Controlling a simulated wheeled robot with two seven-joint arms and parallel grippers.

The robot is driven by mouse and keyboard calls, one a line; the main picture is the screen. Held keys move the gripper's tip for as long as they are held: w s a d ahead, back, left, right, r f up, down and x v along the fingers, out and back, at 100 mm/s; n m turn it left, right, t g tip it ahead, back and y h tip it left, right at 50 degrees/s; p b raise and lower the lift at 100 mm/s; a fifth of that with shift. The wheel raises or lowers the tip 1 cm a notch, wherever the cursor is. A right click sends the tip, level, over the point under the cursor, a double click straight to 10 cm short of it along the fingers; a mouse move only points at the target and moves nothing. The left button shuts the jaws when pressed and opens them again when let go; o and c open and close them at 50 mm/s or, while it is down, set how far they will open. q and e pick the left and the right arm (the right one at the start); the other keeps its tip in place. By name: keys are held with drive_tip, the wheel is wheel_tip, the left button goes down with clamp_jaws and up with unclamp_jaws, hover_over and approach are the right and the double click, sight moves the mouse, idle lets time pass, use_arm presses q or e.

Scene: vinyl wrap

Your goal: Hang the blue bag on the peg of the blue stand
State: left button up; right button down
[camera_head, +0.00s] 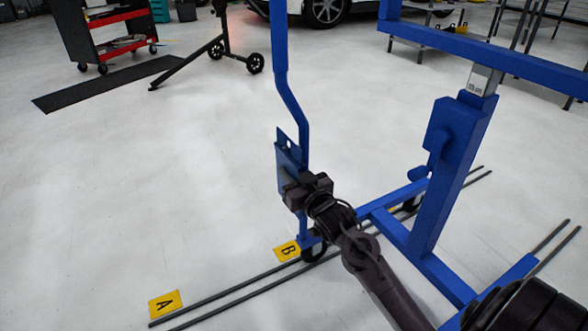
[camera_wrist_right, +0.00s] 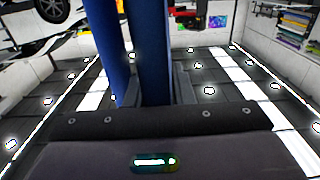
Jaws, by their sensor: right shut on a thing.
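The blue stand (camera_head: 449,170) is a wheeled frame with a thick upright at the right and a thin bent upright (camera_head: 291,98) at the left. My right gripper (camera_head: 292,186) is shut on the thin upright, by a flat blue plate with a hole (camera_head: 288,152). In the right wrist view, a tall blue bar (camera_wrist_right: 150,50) stands between the fingers of this gripper (camera_wrist_right: 156,92). I cannot make out a separate blue bag or the peg. My left gripper is not in view.
Dark rails (camera_head: 225,296) run on the floor under the stand. Yellow markers A (camera_head: 165,304) and B (camera_head: 287,251) lie beside them. A black ramp (camera_head: 108,84), a red-and-black cart (camera_head: 108,35) and a car (camera_head: 325,10) are farther back.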

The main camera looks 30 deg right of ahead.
drive_tip(key=shift+p, duration=0.45)
drive_tip(key=shift+f, duration=0.8)
idle(0.6)
drive_tip(key=c, duration=1.2)
unclamp_jaws()
drive_tip(key=shift+o, duration=0.2)
drive_tip(key=shift+d, duration=0.15)
